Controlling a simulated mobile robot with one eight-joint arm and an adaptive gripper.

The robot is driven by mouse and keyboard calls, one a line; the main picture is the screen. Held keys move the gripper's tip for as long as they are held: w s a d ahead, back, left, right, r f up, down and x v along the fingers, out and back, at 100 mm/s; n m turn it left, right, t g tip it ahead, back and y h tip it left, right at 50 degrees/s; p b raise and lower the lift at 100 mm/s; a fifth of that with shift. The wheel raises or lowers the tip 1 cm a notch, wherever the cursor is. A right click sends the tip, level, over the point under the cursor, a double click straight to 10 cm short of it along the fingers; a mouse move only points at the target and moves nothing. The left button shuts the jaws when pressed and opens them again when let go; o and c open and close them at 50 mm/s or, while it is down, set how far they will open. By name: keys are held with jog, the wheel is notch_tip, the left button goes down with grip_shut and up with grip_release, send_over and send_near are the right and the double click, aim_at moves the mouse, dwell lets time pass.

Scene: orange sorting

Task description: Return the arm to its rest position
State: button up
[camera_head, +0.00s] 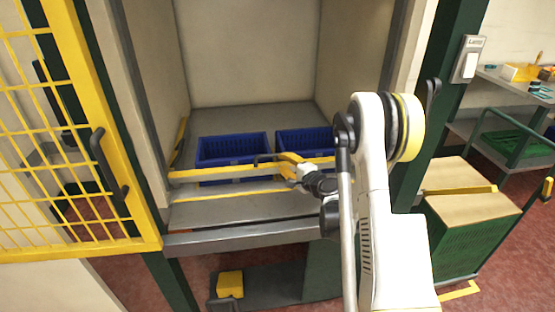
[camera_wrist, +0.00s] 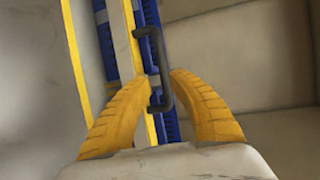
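My arm reaches into the grey cabinet. My gripper (camera_head: 282,160) has two yellow fingers and sits at the yellow-edged bar in front of two blue crates. In the wrist view the fingers of my gripper (camera_wrist: 164,82) are spread apart. A dark handle (camera_wrist: 166,60) on the bar lies between the fingertips or just beyond them; I cannot tell whether they touch it. Nothing is clearly gripped.
The left blue crate (camera_head: 234,147) and right blue crate (camera_head: 303,138) stand inside the cabinet. A yellow mesh door (camera_head: 70,130) stands at left. A green crate with a cardboard top (camera_head: 470,205) and a shelf trolley (camera_head: 520,92) stand at right.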

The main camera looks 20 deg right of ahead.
jog(key=shift+s+r, duration=0.1)
jog(key=shift+s, duration=0.6)
jog(key=s+a+r+n+g+y, duration=0.1)
jog(key=s+a+r+n+g, duration=0.1)
jog(key=s+a+r+n, duration=0.5)
jog(key=s+a+r+n+g, duration=0.25)
jog(key=a+r, duration=0.25)
jog(key=a, duration=0.3)
jog(key=s+a+n+g+h, duration=0.1)
jog(key=s+n, duration=0.3)
jog(key=s, duration=0.8)
jog(key=s+a+n+g+h, duration=0.2)
jog(key=s+n+g, duration=0.1)
jog(key=s, duration=1)
jog(key=shift+s+a+r+n, duration=0.2)
jog(key=shift+a+r+n, duration=0.15)
jog(key=shift+n, duration=0.2)
